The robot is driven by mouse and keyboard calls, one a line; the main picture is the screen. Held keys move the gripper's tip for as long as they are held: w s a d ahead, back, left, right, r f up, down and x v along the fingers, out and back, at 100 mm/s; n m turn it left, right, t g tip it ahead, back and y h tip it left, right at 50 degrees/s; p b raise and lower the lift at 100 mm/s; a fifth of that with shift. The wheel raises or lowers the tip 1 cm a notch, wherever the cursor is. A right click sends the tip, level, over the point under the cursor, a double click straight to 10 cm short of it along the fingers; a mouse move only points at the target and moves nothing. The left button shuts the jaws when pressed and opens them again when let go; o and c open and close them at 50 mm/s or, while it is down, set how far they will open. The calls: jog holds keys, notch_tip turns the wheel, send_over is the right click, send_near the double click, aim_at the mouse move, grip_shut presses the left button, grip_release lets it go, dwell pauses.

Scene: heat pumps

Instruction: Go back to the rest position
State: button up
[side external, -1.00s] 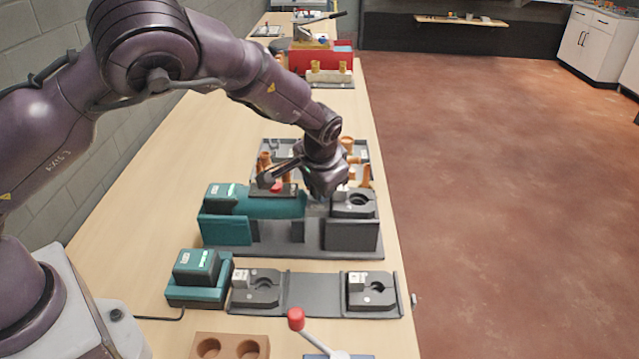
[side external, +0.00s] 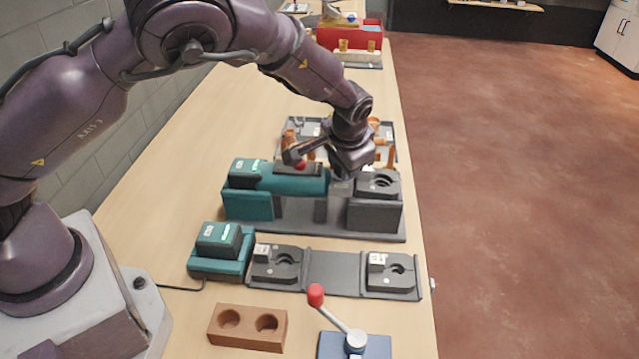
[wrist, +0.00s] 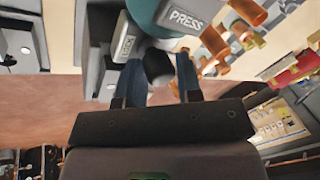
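My gripper (side external: 342,186) is low over the teal and grey press machine (side external: 250,205), just left of its dark right-hand block with a round opening (side external: 380,184). In the side view its fingertips are small and partly hidden. In the wrist view my gripper's two fingers (wrist: 161,75) are apart. A dark rounded shape shows between or beyond them, and I see no clear grip on it. The teal press body (wrist: 185,17), marked PRESS, is close above the fingers in that view.
A second teal unit (side external: 221,251) and a dark fixture with two blocks (side external: 335,272) stand in front. Nearer are a brown two-hole block (side external: 248,327) and a red-knobbed lever (side external: 316,295). Copper fittings (side external: 290,140) stand behind the press. The table's left side is clear.

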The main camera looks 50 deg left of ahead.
jog(key=s+a+r+n+t+h, duration=0.1)
jog(key=s+a+r+t+h, duration=0.1)
jog(key=s+r, duration=1.15)
jog(key=s+a+r+t+h, duration=0.1)
jog(key=s+a+r, duration=0.1)
jog(key=s+r, duration=1.1)
jog(key=w+d+f+m+g+h, duration=0.1)
jog(key=w+f+m, duration=0.1)
jog(key=w+f, duration=0.5)
jog(key=w+d+f+m+g+h, duration=0.1)
jog(key=w+f+m, duration=0.1)
jog(key=w+f, duration=0.4)
jog(key=w+d+f+m+g+h, duration=0.1)
jog(key=w+f+m+g, duration=0.1)
jog(key=w+f, duration=0.5)
jog(key=shift+w+d+f+m, duration=0.1)
jog(key=shift+w+f+m, duration=0.1)
jog(key=shift+w, duration=0.55)
jog(key=shift+w+f+m, duration=0.15)
jog(key=shift+w+m, duration=0.05)
jog(key=shift+w, duration=0.5)
jog(key=w, duration=0.1)
jog(key=w+r+m, duration=0.1)
jog(key=w+m+t, duration=0.1)
jog(key=shift+d+r, duration=0.2)
jog(key=shift+r, duration=0.1)
jog(key=shift+m, duration=0.4)
jog(key=shift+f, duration=3.8)
